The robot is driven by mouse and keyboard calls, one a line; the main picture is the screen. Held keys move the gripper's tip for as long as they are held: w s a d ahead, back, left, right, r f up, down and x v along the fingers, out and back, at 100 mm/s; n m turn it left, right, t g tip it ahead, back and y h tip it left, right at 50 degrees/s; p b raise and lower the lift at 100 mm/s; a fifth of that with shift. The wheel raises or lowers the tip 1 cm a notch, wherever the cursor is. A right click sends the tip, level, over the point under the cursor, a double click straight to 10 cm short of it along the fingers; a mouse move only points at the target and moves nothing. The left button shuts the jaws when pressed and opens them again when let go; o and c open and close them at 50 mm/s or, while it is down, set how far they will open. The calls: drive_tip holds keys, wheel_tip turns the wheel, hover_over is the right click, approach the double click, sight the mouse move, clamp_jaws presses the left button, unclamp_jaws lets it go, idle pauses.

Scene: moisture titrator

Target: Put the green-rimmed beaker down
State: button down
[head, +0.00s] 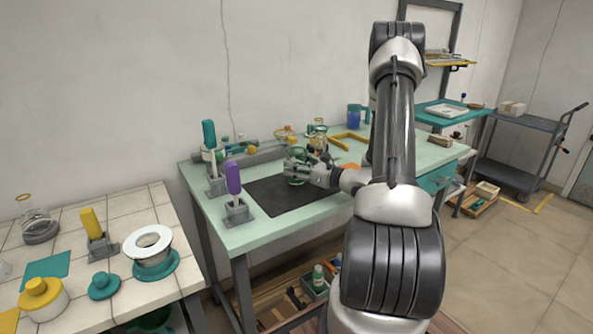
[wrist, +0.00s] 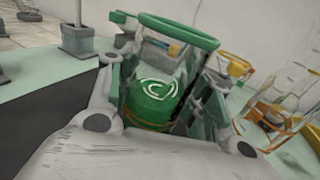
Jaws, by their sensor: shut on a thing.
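The green-rimmed beaker (head: 297,155) is between the fingers of my gripper (head: 298,171), over the back part of a dark mat (head: 283,199) on the pale green bench. In the wrist view the beaker (wrist: 178,31) shows its thick green rim and a green front with a white mark, tilted in the picture. My gripper (wrist: 165,84) is shut on its sides, one finger left and one right.
A purple-handled tool (head: 233,178) and a teal-handled tool (head: 209,134) stand in grey holders at the bench's left. Amber-banded glassware (wrist: 290,95) is close on the right in the wrist view. The mat's front part is clear. A white tiled table (head: 90,222) stands left.

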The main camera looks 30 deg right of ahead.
drive_tip(key=shift+f, duration=0.7)
drive_tip(key=shift+f, duration=0.2)
drive_tip(key=c, duration=0.6)
unclamp_jaws()
drive_tip(key=shift+c, duration=0.2)
